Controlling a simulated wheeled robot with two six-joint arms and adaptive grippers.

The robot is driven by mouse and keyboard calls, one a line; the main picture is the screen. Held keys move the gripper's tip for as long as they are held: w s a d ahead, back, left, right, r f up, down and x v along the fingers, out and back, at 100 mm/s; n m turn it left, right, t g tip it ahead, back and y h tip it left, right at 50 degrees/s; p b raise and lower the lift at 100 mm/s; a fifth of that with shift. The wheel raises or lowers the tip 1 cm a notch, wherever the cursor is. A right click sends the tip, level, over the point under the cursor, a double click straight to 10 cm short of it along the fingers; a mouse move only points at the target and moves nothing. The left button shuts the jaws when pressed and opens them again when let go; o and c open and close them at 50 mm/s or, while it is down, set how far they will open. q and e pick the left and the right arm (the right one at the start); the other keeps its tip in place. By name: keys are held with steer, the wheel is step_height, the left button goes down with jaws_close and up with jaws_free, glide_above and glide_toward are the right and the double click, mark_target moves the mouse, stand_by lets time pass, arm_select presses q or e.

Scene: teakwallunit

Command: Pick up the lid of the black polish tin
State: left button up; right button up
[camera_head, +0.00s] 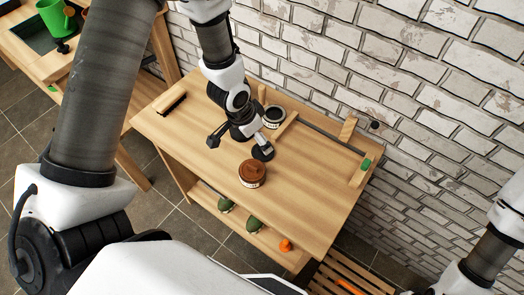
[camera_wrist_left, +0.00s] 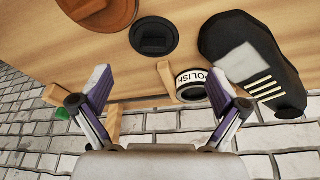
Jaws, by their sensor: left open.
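The black polish tin (camera_head: 273,117) stands near the back of the wooden table, with its white POLISH label also showing in the left wrist view (camera_wrist_left: 190,86). A round black lid (camera_wrist_left: 153,38) with a raised grip lies apart from it on the table top. In the head view this lid (camera_head: 263,154) is partly covered by my left gripper. My left gripper (camera_wrist_left: 160,84) is open and empty, above the table on the tin's side of the lid. My right gripper is out of view; only part of that arm shows at the lower right.
A brown-lidded tin (camera_head: 252,173) stands close to the lid, towards the front. A black shoe-like object with pale stripes (camera_wrist_left: 262,70) is beside the polish tin. A brush (camera_head: 171,102) lies at the left end. A brick wall (camera_head: 340,50) rises behind; the right table top is largely clear.

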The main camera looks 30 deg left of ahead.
mark_target(262, 153)
arm_select(q)
steer(key=x, duration=0.5)
steer(key=shift+s+d+f, duration=0.15)
steer(key=shift+s+d, duration=0.2)
steer(key=shift+w+f, duration=0.1)
steer(key=shift+f, duration=0.1)
steer(key=c, duration=1.3)
